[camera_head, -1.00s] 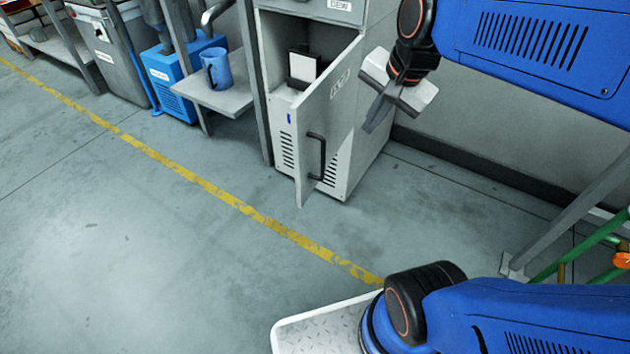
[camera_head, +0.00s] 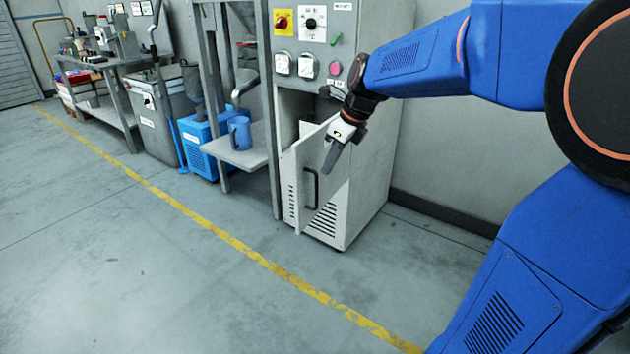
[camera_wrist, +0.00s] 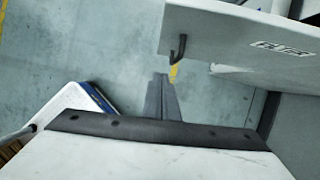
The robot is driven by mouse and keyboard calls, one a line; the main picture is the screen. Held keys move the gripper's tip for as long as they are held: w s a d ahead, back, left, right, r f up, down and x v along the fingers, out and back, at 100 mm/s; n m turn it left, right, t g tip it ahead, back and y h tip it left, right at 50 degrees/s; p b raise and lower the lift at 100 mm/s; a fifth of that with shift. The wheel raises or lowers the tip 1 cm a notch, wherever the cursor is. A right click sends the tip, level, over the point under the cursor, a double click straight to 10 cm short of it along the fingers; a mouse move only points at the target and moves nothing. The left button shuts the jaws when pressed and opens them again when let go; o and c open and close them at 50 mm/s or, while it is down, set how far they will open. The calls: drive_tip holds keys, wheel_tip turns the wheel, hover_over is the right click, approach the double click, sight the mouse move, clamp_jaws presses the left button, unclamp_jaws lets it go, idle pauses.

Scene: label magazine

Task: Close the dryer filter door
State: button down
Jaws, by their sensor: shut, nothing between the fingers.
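The dryer filter door (camera_head: 309,150) is a light grey panel low on the grey cabinet, standing ajar. Its dark handle (camera_head: 311,188) is near the free left edge. My gripper (camera_head: 330,160) is shut and empty, pointing down in front of the upper part of the door's outer face. In the wrist view the door (camera_wrist: 235,35) fills the upper right, with its handle (camera_wrist: 178,48) and a label on it. My fingers (camera_wrist: 161,92) show below the handle there, and floor is visible between fingertips and door. Whether any part of my gripper touches the door is unclear.
The cabinet (camera_head: 365,185) has gauges and knobs above the door. Left of it, a blue jug (camera_head: 240,133) stands on a low shelf (camera_head: 232,158), near a blue unit (camera_head: 200,145). The floor in front is clear, crossed by a yellow line (camera_head: 235,245).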

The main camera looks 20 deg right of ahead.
sight(305, 183)
drive_tip(key=shift+w+a+f, duration=0.85)
drive_tip(key=shift+w+f, duration=0.1)
drive_tip(key=shift+f, duration=0.5)
drive_tip(key=shift+w+a+f, duration=0.85)
drive_tip(key=shift+w+f, duration=0.05)
drive_tip(key=shift+f, duration=0.55)
drive_tip(key=shift+w+a+f, duration=0.85)
drive_tip(key=shift+w+f, duration=0.1)
drive_tip(key=shift+f, duration=0.5)
